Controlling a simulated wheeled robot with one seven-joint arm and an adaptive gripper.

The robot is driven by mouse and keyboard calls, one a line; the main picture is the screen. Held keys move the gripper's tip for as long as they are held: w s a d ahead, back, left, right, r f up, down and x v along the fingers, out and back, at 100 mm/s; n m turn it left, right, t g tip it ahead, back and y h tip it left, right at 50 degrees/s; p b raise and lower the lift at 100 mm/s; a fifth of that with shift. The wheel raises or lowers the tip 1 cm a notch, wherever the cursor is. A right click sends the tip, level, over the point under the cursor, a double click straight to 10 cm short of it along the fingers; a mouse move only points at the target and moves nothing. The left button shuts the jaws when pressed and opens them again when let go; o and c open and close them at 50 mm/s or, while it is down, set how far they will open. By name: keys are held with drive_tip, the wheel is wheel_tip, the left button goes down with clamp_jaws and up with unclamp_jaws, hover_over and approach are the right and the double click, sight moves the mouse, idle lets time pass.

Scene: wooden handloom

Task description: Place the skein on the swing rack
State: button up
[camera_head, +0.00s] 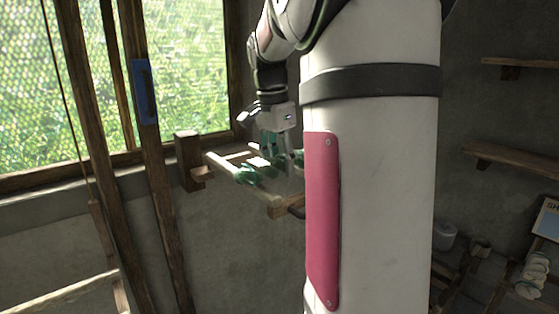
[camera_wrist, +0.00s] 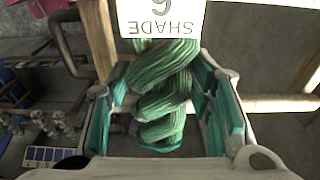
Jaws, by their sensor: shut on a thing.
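The skein is a twisted green hank (camera_wrist: 163,95) in the wrist view, with a white card (camera_wrist: 162,18) reading "SHADE 6", upside down, at its upper end. My gripper (camera_head: 272,148) is shut on it, with a finger on each side. In the head view, green of the skein (camera_head: 252,174) shows below my gripper, over the rack. The swing rack (camera_head: 222,163) has pale rods and a wooden bracket beside the window. In the wrist view, its bars (camera_wrist: 280,104) pass close behind the skein. I cannot tell whether the skein rests on them.
A wooden post with a blue patch (camera_head: 146,92) stands left of the rack, before the window. Wooden shelves (camera_head: 512,160) are on the right wall. A pale skein-like bundle (camera_head: 532,274) is at lower right. My white column blocks the middle of the head view.

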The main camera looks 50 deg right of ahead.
sight(274, 158)
drive_tip(key=shift+f, duration=0.15)
drive_tip(key=o, duration=1.3)
drive_tip(key=r, duration=0.4)
drive_tip(key=a+r+b, duration=0.1)
drive_tip(key=r, duration=0.3)
drive_tip(key=r+b, duration=0.1)
drive_tip(key=r, duration=0.3)
drive_tip(key=shift+w+a+r, duration=0.15)
drive_tip(key=shift+w+a, duration=0.05)
drive_tip(key=shift+a, duration=0.1)
